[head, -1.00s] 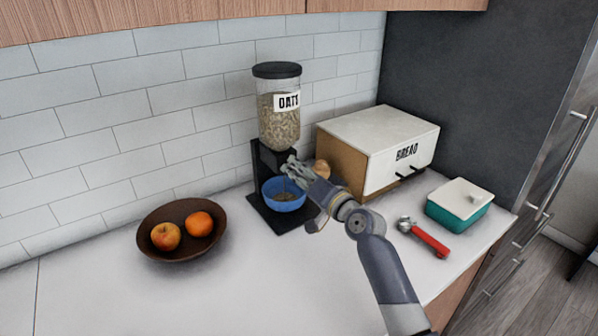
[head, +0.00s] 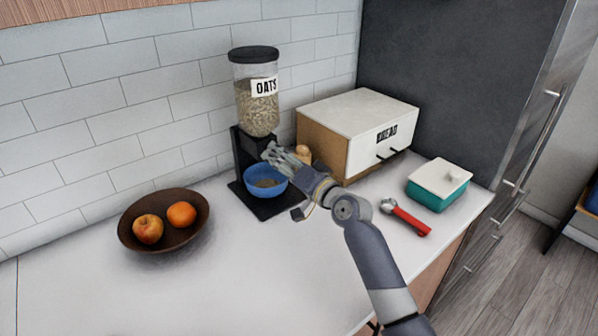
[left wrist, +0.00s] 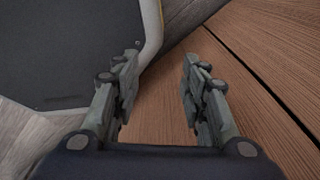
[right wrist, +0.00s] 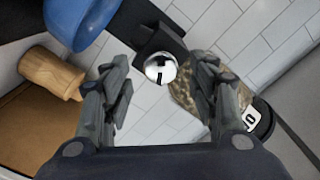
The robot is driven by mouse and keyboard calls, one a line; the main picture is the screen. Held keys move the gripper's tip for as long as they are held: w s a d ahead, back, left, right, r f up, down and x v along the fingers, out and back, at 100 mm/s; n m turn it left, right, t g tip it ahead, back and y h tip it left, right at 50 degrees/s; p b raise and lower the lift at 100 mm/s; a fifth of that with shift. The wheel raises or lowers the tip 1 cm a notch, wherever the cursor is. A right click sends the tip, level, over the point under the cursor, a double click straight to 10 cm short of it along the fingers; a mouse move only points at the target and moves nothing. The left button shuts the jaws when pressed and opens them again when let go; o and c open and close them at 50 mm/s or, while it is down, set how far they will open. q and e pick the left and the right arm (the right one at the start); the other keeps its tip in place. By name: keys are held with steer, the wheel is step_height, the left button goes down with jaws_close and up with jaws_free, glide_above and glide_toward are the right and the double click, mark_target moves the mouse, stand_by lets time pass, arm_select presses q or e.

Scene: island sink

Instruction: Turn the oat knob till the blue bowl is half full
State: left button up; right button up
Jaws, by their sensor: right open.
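The oat dispenser (head: 258,103), a clear jar with a black lid and an OATS label, stands on a black stand by the wall. The blue bowl (head: 265,192) sits on its base with some oats inside; the exact level is hard to judge. The bowl's side also shows in the right wrist view (right wrist: 75,22). The silver round knob (right wrist: 160,68) is in the right wrist view. My right gripper (head: 273,153) is open just above the bowl, its fingers (right wrist: 162,62) to either side of the knob in that view. My left gripper (left wrist: 158,75) is open and empty, over brown wood panels.
A bread box (head: 360,108) and a small wooden item (head: 303,153) stand right of the dispenser. A red-handled scoop (head: 410,220) and a teal lidded dish (head: 438,187) lie further right. A fruit bowl (head: 165,240) is at left. The front counter is clear.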

steer(key=v, duration=1)
steer(key=shift+s+d, duration=0.25)
steer(key=shift+s, duration=0.1)
